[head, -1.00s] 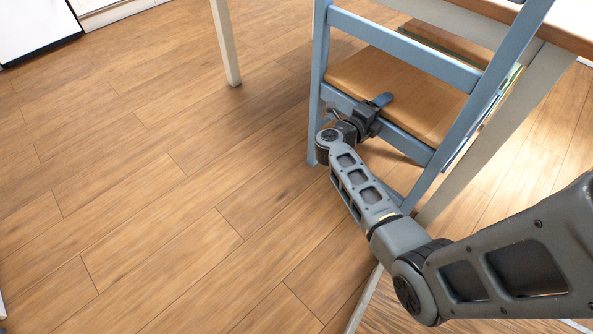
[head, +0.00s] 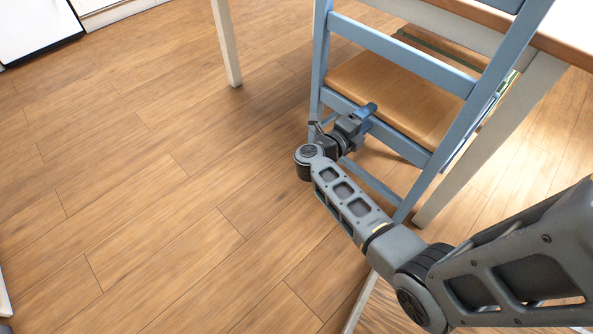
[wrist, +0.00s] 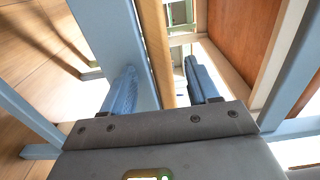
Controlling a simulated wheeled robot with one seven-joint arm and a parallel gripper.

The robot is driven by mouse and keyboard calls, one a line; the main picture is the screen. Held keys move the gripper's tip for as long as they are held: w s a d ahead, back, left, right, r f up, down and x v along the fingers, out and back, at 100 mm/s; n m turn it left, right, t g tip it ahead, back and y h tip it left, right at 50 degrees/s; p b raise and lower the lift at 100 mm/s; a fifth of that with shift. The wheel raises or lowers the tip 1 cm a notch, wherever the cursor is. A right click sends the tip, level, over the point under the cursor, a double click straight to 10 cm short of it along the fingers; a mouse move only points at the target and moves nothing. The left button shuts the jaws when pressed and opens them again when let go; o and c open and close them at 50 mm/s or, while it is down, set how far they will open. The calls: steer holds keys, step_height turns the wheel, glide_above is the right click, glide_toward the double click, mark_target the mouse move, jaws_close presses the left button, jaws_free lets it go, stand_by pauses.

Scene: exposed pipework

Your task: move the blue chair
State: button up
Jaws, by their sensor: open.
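The blue chair (head: 403,67) has a light-blue frame and a brown wooden seat (head: 395,92). It stands upright on the floor at upper right in the head view, its slatted back towards me. My gripper (head: 342,118) is open at the rear edge of the seat, by the left rear leg. In the wrist view my gripper (wrist: 162,82) has its two fingers apart, with the seat's edge (wrist: 156,45) and a blue rail (wrist: 118,40) showing between and beyond them. I cannot tell whether the fingers touch the chair.
A table with a white frame and wooden top (head: 560,30) stands over and behind the chair; its pale legs (head: 226,45) rise on both sides. A white cabinet (head: 35,28) is at upper left. The wooden floor (head: 130,170) at left is clear.

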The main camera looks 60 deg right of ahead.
steer(key=p+v, duration=0.1)
steer(key=v, duration=0.5)
steer(key=s+a+r+m+t+y, duration=0.6)
steer(key=a+m+t, duration=0.1)
steer(key=a+m, duration=0.4)
steer(key=s+a+r+m+t+y, duration=0.5)
steer(key=a+r+m+t+y, duration=0.1)
steer(key=a+m, duration=0.45)
steer(key=s+a+r+m+t+y, duration=0.5)
steer(key=s+a+r+m+t, duration=0.15)
steer(key=a+m, duration=0.45)
step_height(320, 180, up, 28)
steer(key=p, duration=2.8)
steer(key=shift+d+f, duration=0.2)
